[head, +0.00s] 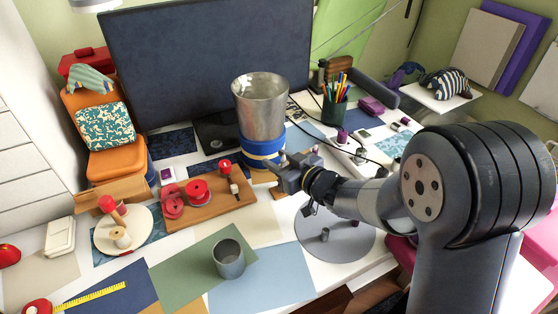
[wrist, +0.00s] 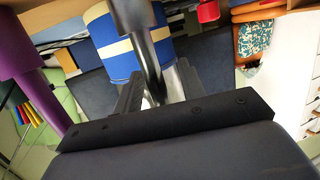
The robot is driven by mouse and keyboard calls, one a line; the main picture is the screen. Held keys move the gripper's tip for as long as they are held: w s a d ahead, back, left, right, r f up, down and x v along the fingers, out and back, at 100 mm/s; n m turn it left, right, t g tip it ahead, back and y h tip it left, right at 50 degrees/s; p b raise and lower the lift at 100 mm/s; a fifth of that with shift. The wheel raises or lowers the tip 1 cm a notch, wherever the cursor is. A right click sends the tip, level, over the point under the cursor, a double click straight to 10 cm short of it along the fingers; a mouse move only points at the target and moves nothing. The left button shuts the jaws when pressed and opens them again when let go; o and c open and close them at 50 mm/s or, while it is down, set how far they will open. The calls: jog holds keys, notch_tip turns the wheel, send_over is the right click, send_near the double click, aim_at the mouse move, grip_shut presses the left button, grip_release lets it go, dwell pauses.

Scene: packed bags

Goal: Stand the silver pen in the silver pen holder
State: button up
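A dark silver shaft with a thicker end, which looks like the silver pen (wrist: 149,58), stands upright in the wrist view. It runs down between the fingers of my gripper (wrist: 160,92). The fingers are apart, with a gap showing on the shaft's right; its lower tip is hidden. In the head view my gripper (head: 276,167) is just in front of the blue and tan banded stack; I cannot make out the pen there. A small silver-grey cup, apparently the silver pen holder (head: 228,260), stands upright on the green sheet, nearer and left of my gripper.
A large silver cup (head: 260,108) sits on the blue banded stack (head: 261,147), close ahead of my gripper. A purple piece (wrist: 22,55) stands close at the left in the wrist view. A wooden board (head: 212,208) with red spools lies left. The light blue sheet (head: 262,283) is clear.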

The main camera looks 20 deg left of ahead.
notch_tip(320, 180, up, 10)
jog(key=p, duration=0.2)
jog(key=shift+p, duration=0.4)
jog(key=shift+f, duration=0.1)
notch_tip(320, 180, down, 10)
jog(key=b, duration=0.3)
jog(key=shift+r+p, duration=0.5)
jog(key=shift+r, duration=0.1)
jog(key=shift+f, duration=0.1)
